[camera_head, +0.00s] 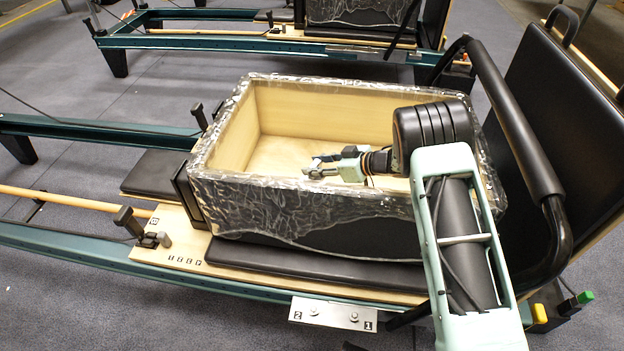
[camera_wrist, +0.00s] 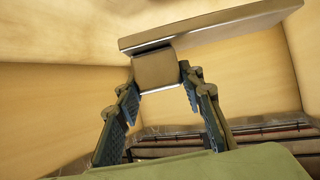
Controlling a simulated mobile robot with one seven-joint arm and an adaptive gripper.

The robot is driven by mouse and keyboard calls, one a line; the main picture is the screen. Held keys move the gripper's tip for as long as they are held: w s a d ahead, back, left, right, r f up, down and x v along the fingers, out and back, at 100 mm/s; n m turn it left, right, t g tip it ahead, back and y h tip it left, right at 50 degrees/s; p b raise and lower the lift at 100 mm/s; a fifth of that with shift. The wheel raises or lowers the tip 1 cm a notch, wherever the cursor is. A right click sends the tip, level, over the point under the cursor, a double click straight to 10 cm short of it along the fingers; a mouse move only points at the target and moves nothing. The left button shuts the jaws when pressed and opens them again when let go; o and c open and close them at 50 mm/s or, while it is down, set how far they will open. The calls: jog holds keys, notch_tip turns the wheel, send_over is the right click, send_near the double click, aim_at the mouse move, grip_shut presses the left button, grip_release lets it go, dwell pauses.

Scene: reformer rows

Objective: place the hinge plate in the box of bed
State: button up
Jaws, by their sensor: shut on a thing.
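The hinge plate (camera_wrist: 212,26) is a grey metal piece with a long flat leaf and a short squarish block. In the wrist view the block sits between the two fingertips of my gripper (camera_wrist: 160,82), which is shut on it. In the head view my gripper (camera_head: 318,167) is within the opening of the wooden box (camera_head: 325,104), near its middle, and the plate looks small and grey there. The box is lined with pale wood and wrapped outside in clear, crinkled film. The plate's height above the box floor is hard to tell.
The box stands on the reformer bed (camera_head: 300,262) with black pads. A black backrest (camera_head: 570,120) and a curved padded bar (camera_head: 515,130) rise at the right. A numbered metal plate (camera_head: 333,313) is on the near rail. Another reformer (camera_head: 200,42) stands behind.

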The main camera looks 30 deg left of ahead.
jog(key=shift+a+f, duration=0.35)
jog(key=shift+f, duration=0.05)
jog(key=f, duration=0.1)
jog(key=f+b, duration=0.2)
jog(key=f, duration=0.1)
jog(key=shift+s+a, duration=0.1)
jog(key=shift+a, duration=0.2)
jog(key=shift+r, duration=0.15)
jog(key=o, duration=1)
jog(key=shift+f, duration=0.2)
jog(key=o, duration=0.4)
jog(key=shift+o, duration=0.2)
jog(key=shift+r, duration=0.1)
jog(key=shift+d+r, duration=0.1)
jog(key=shift+r, duration=0.1)
jog(key=p+v, duration=0.3)
jog(key=v, duration=0.8)
jog(key=shift+d, duration=0.4)
